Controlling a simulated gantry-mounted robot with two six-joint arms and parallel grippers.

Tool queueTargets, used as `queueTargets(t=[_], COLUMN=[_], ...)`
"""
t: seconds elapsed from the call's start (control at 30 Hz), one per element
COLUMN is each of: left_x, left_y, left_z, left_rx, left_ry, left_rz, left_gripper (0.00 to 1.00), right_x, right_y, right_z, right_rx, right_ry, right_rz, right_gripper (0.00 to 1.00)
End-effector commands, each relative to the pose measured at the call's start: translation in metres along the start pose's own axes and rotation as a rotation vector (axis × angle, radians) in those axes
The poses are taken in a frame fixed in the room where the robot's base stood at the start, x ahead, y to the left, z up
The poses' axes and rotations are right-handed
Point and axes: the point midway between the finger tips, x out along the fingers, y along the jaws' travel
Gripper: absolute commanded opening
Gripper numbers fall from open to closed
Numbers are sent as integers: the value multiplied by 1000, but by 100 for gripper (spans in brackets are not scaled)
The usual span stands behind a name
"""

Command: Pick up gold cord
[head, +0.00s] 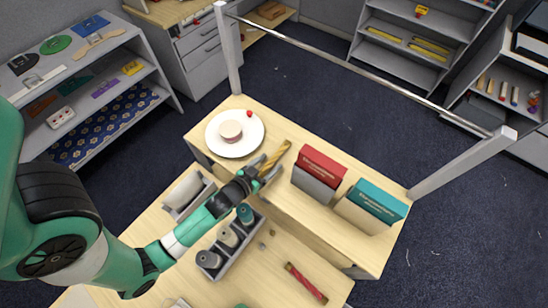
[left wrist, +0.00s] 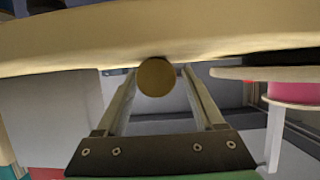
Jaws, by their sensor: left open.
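The gold cord (head: 276,158), a twisted gold length, lies on the raised shelf of the table in the head view, right of a white plate. In the left wrist view a round gold-brown end, likely the cord's (left wrist: 156,77), shows between the far ends of my fingers. My left gripper (head: 264,168) is open at the cord's near end, with a finger on either side. Whether the fingers touch the cord I cannot tell. My right gripper is not in view.
The white plate (head: 212,141) holds a round pink-topped thing. A red box (head: 323,165) and a teal box (head: 378,201) stand right of the cord. Below the shelf are a grey tray with spools (head: 229,241) and a red rod (head: 306,283).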

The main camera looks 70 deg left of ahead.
Motion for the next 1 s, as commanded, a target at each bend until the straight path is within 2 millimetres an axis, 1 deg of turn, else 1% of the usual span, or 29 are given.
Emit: queueTargets(t=[0.07,0.23,0.27,0.3,0.37,0.4,0.63,1.0], left_x=[4,4,4,4,4,4,4,3], left_y=[0,0,0,0,0,0,0,0], left_z=[0,0,0,0,0,0,0,-1], left_rx=[0,0,0,0,0,0,0,0], left_ry=[0,0,0,0,0,0,0,1], left_rz=[0,1,1,1,1,1,1,1], left_gripper=[70,70,66,59,48,41,0,0], right_x=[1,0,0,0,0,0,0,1], right_y=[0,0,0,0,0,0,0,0], right_z=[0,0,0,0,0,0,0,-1], right_rx=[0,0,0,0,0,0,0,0], right_ry=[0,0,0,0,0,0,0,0], right_rz=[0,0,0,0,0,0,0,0], right_gripper=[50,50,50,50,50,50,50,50])
